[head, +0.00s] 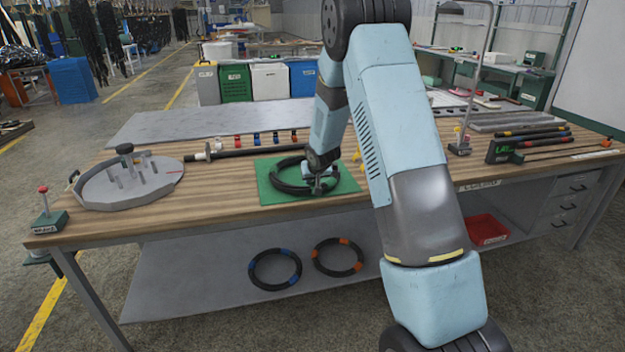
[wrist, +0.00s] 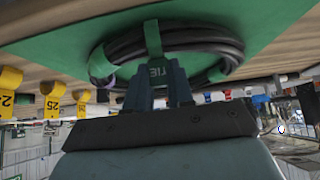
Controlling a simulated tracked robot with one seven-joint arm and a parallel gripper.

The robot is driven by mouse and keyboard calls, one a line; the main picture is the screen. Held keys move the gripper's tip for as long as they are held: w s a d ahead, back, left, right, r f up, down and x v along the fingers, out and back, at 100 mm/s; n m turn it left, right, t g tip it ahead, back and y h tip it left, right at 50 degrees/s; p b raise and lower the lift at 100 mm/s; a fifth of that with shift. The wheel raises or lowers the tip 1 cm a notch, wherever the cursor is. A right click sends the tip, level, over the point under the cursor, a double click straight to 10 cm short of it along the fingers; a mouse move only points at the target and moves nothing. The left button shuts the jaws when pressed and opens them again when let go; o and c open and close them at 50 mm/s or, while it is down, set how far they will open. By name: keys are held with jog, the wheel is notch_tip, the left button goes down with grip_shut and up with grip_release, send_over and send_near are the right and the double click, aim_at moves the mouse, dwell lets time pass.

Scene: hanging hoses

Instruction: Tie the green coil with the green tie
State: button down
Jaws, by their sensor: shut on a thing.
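The green coil (head: 277,181) is a black hose ring lying on a green mat (head: 345,187) on the workbench. In the wrist view the coil (wrist: 205,42) carries green bands at its left and right. My gripper (head: 318,184) is at the coil's near right side. In the wrist view my gripper (wrist: 160,88) is shut on the green tie (wrist: 153,40), a strap with a lettered tab between the fingers. The strap runs from the fingers across the hose at the ring's near side. Whether it passes fully around the hose is hidden.
A round grey tray with pegs (head: 125,187) stands at the left of the bench. Several small coloured pieces (head: 257,139) stand in a row behind the mat. Coils with blue (head: 275,269) and orange marks (head: 338,257) lie on the lower shelf.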

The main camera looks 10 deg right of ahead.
jog(key=shift+s+f, duration=0.4)
jog(key=shift+f, duration=0.35)
jog(key=c, duration=1)
grip_release()
jog(key=shift+r, duration=0.1)
jog(key=shift+o, duration=0.5)
jog(key=w+v, duration=0.1)
jog(key=v, duration=1.3)
jog(key=shift+r, duration=0.45)
jog(key=s+d+r+g, duration=0.1)
jog(key=s+r, duration=0.8)
jog(key=s, duration=0.4)
jog(key=s+r, duration=1)
jog(key=s, duration=0.4)
jog(key=s+g, duration=0.1)
jog(key=s, duration=1.2)
jog(key=shift+a+r, duration=0.35)
jog(key=shift+a, duration=0.1)
